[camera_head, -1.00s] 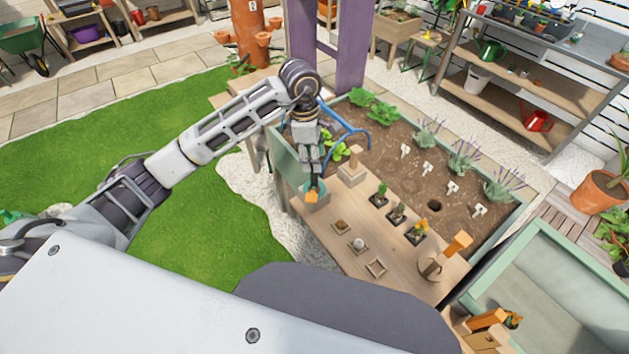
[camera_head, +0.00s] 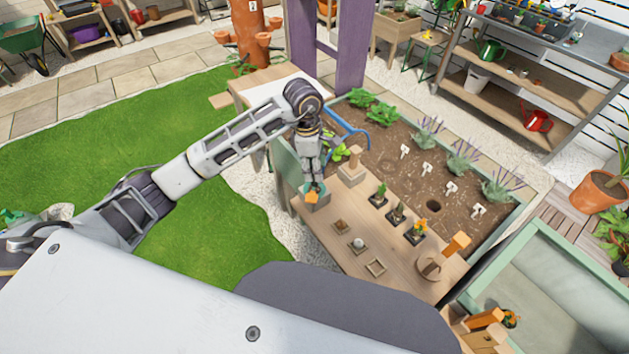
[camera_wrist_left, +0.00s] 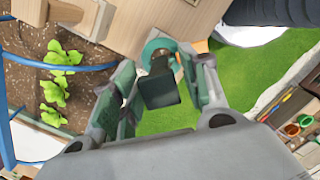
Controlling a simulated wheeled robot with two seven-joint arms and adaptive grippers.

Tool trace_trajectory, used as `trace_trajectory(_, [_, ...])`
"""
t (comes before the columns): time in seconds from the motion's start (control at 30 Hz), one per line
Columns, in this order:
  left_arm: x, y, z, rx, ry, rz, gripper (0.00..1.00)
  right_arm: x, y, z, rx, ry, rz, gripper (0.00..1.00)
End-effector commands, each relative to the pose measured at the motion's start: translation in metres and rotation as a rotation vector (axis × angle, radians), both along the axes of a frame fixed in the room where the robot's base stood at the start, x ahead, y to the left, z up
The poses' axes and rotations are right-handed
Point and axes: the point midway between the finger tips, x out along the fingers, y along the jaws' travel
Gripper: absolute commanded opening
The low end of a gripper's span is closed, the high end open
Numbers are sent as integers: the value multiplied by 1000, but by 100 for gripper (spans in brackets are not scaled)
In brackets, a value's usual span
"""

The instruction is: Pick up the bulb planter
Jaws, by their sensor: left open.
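The bulb planter (camera_head: 312,199), as far as I can tell, is the small tool with teal and orange parts in a holder at the left end of the wooden bench top. In the left wrist view its dark green grip (camera_wrist_left: 160,90) and teal ring show between my fingers. My left gripper (camera_head: 314,182) points down at it from above. It is open, with a finger on either side of the grip and a gap showing on the right. The lower part of the tool is hidden. My right gripper is not in view.
A wooden block stand (camera_head: 351,172) is close on the right. A blue curved frame (camera_head: 352,132) rises behind, over the soil bed (camera_head: 400,125).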

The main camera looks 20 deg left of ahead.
Motion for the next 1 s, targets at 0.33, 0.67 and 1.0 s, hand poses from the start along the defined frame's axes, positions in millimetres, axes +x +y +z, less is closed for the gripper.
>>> trace_trajectory(0.33, [0,-3,-27,0,1,0,45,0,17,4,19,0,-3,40])
trace_trajectory(0.67, [1,-3,-28,1,0,-1,45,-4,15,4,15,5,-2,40])
trace_trajectory(1.0, [1,-3,-28,1,0,-1,20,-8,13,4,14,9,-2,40])
